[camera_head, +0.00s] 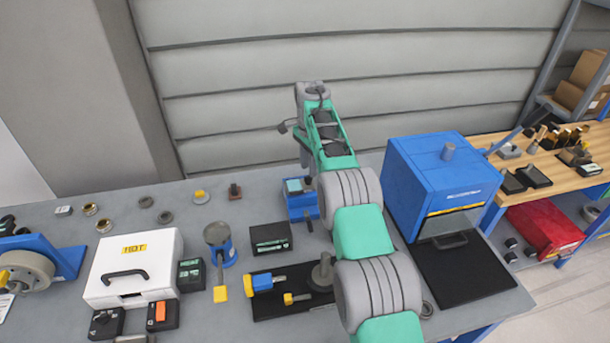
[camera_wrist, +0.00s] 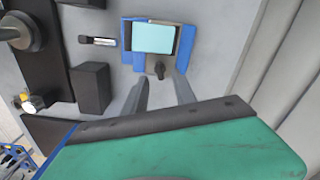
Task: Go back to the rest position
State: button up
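My arm reaches from the bottom right of the head view up over the workbench (camera_head: 200,311), with its end near the back wall. My gripper shows in the wrist view (camera_wrist: 160,92) as two grey fingers with a gap between them. Nothing shows between the fingers. A blue device with a pale screen (camera_wrist: 153,38) lies beyond the fingertips in the wrist view. In the head view the same blue device (camera_head: 301,206) stands on the bench under my arm. The fingertips are hard to make out in the head view.
A white case (camera_head: 110,262), a small black box (camera_head: 270,238) and a black tray (camera_head: 266,308) stand on the bench left of my arm. A blue boxy machine (camera_head: 440,180) stands close on the right. The ribbed wall (camera_head: 230,100) is behind the bench.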

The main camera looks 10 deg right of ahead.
notch_tip(320, 180, up, 4)
jog(key=shift+r+p, duration=0.15)
jog(key=shift+p, duration=0.2)
jog(key=shift+r, duration=0.1)
jog(key=s+a+r+n+t+b, duration=0.2)
jog(key=s+r+n, duration=0.5)
jog(key=s+r, duration=0.7)
jog(key=s+f+n+t+b, duration=0.1)
jog(key=s+f+n, duration=0.2)
jog(key=s, duration=0.8)
jog(key=s+a+f+n+t+b, duration=0.1)
jog(key=s+f+n, duration=0.3)
jog(key=s+f, duration=0.3)
jog(key=s, duration=0.5)
jog(key=shift+s+a+f+t, duration=0.15)
jog(key=shift+a+f+t, duration=0.1)
jog(key=shift+f+t, duration=0.1)
